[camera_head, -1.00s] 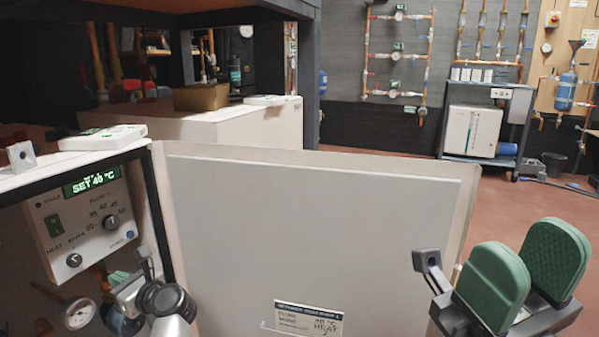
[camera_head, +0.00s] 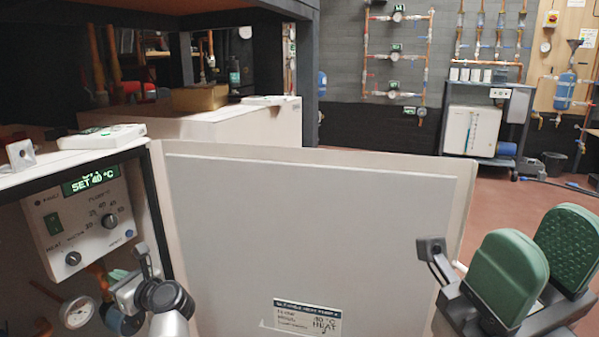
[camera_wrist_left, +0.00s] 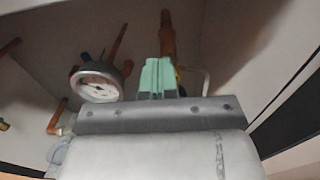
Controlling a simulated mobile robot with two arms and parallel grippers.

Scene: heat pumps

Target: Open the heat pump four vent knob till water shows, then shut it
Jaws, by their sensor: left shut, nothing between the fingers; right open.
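The open heat pump cabinet is at the left of the head view, with a control panel (camera_head: 85,222) whose display (camera_head: 90,182) reads SET 40 °C. My left gripper (camera_head: 118,277) is inside the cabinet below the panel, partly hidden by its own wrist. In the left wrist view its green fingertips (camera_wrist_left: 158,75) are together and empty, in front of a copper pipe (camera_wrist_left: 167,38). A round gauge (camera_head: 77,312) is left of it, and shows in the wrist view (camera_wrist_left: 98,86). I cannot make out the vent knob, and no water shows. My right gripper (camera_head: 538,262) is open and empty at lower right.
The cabinet's pale open door (camera_head: 315,220) stands between my grippers, with a label (camera_head: 307,316) low on it. A white box (camera_head: 103,137) lies on the cabinet top. Free red floor lies beyond the door at right. Pipework and a trolley (camera_head: 486,115) stand at the back wall.

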